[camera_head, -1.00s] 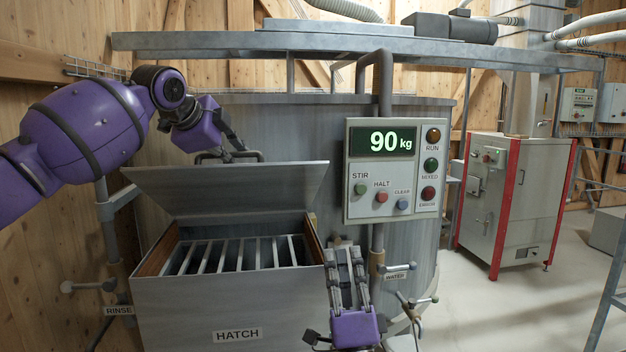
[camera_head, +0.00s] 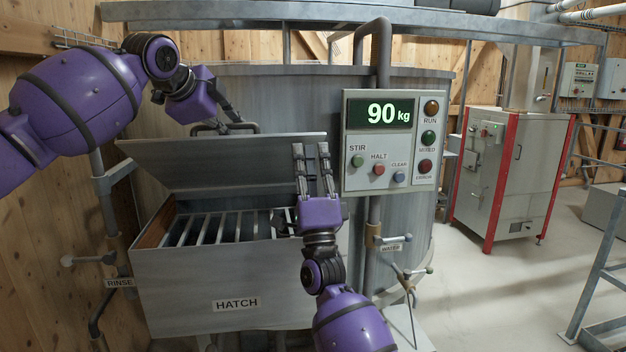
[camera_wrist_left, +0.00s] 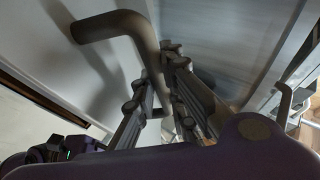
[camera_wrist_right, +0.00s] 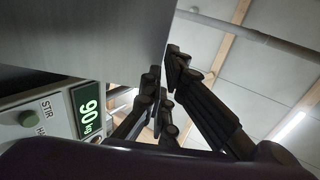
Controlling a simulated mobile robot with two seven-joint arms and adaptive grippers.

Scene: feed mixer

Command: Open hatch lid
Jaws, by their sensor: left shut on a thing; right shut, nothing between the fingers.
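The grey metal hatch lid (camera_head: 225,165) stands raised and tilted over the hatch box (camera_head: 180,285), whose slatted grate (camera_head: 215,228) shows below it. The lid's bar handle (camera_head: 250,126) is at its top edge and also shows in the left wrist view (camera_wrist_left: 112,24). My left gripper (camera_head: 236,116) reaches behind the lid's top edge and is shut on the handle. My right gripper (camera_head: 311,150) is shut and empty, pointing up at the lid's right end. In the right wrist view its fingers (camera_wrist_right: 165,85) are beside a grey panel edge; I cannot tell whether they touch.
A control panel (camera_head: 391,180) reading 90 kg stands just right of my right gripper. A water valve (camera_head: 385,243) is below it and a rinse valve (camera_head: 90,259) is at the left. A red-framed cabinet (camera_head: 513,180) stands further right, with clear floor before it.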

